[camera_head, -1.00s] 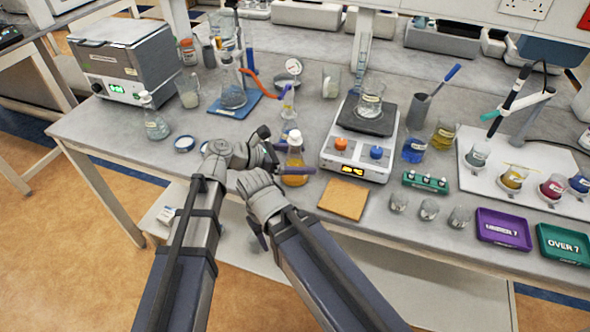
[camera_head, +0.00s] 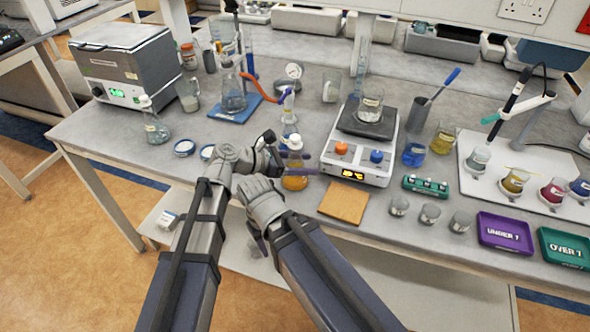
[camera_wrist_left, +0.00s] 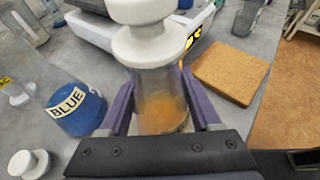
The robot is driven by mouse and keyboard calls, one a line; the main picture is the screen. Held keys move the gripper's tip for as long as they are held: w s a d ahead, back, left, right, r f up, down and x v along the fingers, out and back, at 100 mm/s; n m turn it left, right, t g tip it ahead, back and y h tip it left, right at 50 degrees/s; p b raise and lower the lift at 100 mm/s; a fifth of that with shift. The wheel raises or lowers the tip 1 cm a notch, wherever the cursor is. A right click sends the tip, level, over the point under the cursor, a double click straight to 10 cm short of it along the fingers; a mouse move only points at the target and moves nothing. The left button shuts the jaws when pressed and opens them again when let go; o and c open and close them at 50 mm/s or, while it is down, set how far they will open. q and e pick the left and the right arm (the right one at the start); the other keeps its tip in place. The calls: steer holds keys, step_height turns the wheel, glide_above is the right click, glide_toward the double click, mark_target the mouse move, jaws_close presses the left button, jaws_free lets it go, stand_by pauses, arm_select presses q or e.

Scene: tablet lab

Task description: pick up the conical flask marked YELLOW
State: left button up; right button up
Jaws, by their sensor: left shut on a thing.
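A flask of amber liquid with a white stopper (camera_head: 295,182) stands upright near the bench's front edge, left of the brown tile. My left gripper (camera_head: 288,163) is shut on it below the stopper. In the left wrist view the stopper (camera_wrist_left: 148,48) and amber liquid (camera_wrist_left: 160,112) show between the purple jaws. No label on this flask is readable, and I cannot tell whether its base touches the bench. A flask marked BLUE (camera_wrist_left: 78,108) with blue liquid is beside it. My right gripper (camera_head: 259,240) is low in front of the bench; its jaws are unclear.
A hotplate (camera_head: 360,145) and a brown tile (camera_head: 343,200) are to the right. Several small beakers and purple (camera_head: 503,234) and green (camera_head: 563,248) trays stand further right. A retort stand base (camera_head: 237,112) is behind.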

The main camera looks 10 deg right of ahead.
arm_select(q)
jaws_close()
steer(key=shift+r, duration=0.1)
